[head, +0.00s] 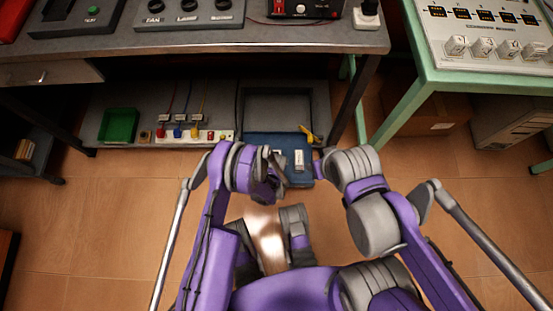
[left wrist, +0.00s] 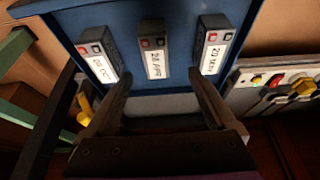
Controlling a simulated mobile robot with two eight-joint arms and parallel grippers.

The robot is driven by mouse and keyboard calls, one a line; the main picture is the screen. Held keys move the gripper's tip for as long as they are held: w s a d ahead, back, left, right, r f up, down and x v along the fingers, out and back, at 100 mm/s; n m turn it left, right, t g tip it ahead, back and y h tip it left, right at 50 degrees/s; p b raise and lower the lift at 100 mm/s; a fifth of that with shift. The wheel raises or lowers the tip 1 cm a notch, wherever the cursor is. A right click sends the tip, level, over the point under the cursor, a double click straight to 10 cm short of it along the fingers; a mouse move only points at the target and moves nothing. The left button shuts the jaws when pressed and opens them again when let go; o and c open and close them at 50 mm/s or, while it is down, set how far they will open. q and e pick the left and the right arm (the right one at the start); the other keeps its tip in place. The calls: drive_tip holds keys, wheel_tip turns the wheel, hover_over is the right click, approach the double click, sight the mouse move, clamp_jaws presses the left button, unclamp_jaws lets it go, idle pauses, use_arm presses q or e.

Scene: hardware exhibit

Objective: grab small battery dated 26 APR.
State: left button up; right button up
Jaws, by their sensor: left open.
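Three small batteries with white date labels sit in a row on a blue box (left wrist: 182,22) in the left wrist view. The middle battery (left wrist: 153,52) appears to read 26 APR. The left battery (left wrist: 98,57) seems to end in OCT. The right battery (left wrist: 212,48) has a label I cannot read surely. My left gripper (left wrist: 160,100) is open and empty, its fingers pointing toward the row, roughly either side of the middle battery's line. In the head view my left gripper (head: 274,178) is over the blue box (head: 258,143) and hides part of it; one battery (head: 299,160) shows. My right gripper (head: 319,168) is partly visible.
A grey open tray (head: 278,103) and a yellow item (head: 307,136) are by the blue box under the workbench (head: 220,42). A strip with coloured plugs (head: 195,136) and a green bin (head: 118,125) lie to the left. A green-framed table (head: 410,95) stands right.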

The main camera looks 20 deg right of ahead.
use_arm(q)
drive_tip(key=x, duration=0.4)
drive_tip(key=shift+w+f+b, duration=0.1)
drive_tip(key=shift+f+b, duration=0.05)
drive_tip(key=shift+b, duration=0.25)
drive_tip(key=shift+d+b+x, duration=0.2)
drive_tip(key=shift+b+x, duration=0.25)
drive_tip(key=shift+x, duration=0.8)
drive_tip(key=shift+d+b+x, duration=0.2)
drive_tip(key=shift+b+x, duration=0.2)
drive_tip(key=shift+x, duration=0.85)
drive_tip(key=shift+f+b, duration=0.2)
drive_tip(key=shift+b, duration=0.15)
clamp_jaws()
